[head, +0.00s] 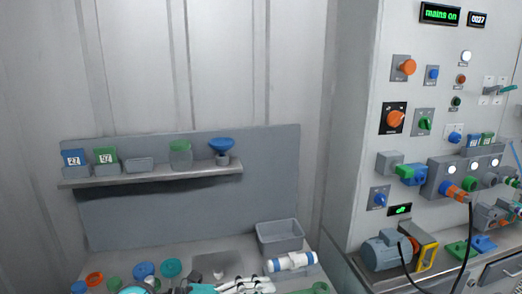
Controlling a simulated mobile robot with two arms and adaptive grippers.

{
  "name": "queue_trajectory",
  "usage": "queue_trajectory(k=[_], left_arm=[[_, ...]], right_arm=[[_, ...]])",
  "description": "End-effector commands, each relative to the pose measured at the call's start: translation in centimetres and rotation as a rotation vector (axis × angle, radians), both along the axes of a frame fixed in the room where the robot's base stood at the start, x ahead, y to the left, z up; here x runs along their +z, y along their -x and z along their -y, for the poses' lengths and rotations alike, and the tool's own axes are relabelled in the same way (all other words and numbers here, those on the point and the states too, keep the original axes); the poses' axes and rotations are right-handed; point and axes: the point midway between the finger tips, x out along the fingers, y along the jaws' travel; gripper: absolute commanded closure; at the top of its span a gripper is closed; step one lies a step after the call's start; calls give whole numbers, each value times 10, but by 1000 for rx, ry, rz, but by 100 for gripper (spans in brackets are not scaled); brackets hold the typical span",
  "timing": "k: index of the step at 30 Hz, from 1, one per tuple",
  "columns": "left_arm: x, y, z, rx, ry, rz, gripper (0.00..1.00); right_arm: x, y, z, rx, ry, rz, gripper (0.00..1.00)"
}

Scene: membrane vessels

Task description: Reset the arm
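At the bottom edge of the head view, a white, black and teal part that looks like my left gripper (250,284) lies over the front of the workbench. It is small and cut off by the picture's edge, so I cannot tell whether its fingers are open or shut. A white cylinder with blue bands (291,262) lies just to the right of it. I cannot tell whether they touch. My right gripper is not in view.
A grey bin (279,236) stands at the bench's back right. Several round caps, one blue (144,270), lie at left. A shelf (150,176) above holds small containers and a blue funnel (222,145). At right stand a control panel (440,60) and a motor (382,250) with a black cable.

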Motion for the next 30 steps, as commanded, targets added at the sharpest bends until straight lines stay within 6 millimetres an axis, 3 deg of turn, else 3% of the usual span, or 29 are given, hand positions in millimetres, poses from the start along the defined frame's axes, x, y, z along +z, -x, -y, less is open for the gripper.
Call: queue_trajectory(k=[1,3,6,8,10,14,18,21,24,30], left_arm=[[24,4,10,44,172,6,23],[59,-1,8,151,398,14,23],[91,-18,-20,375,668,-17,23],[95,-31,-47,542,791,-58,23],[85,-45,-84,759,891,-132,23],[24,-52,-152,1184,938,-337,23],[-67,-20,-198,1560,803,-618,23],[-122,19,-211,1734,647,-818,23],[-160,58,-214,1829,496,-977,23],[-204,127,-210,1904,238,-1223,23]], right_arm=[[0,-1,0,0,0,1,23],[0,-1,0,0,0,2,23],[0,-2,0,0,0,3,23],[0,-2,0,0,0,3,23],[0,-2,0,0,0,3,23],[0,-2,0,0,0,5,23],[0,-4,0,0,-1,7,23],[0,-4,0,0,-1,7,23],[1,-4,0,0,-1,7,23],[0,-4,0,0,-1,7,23]])
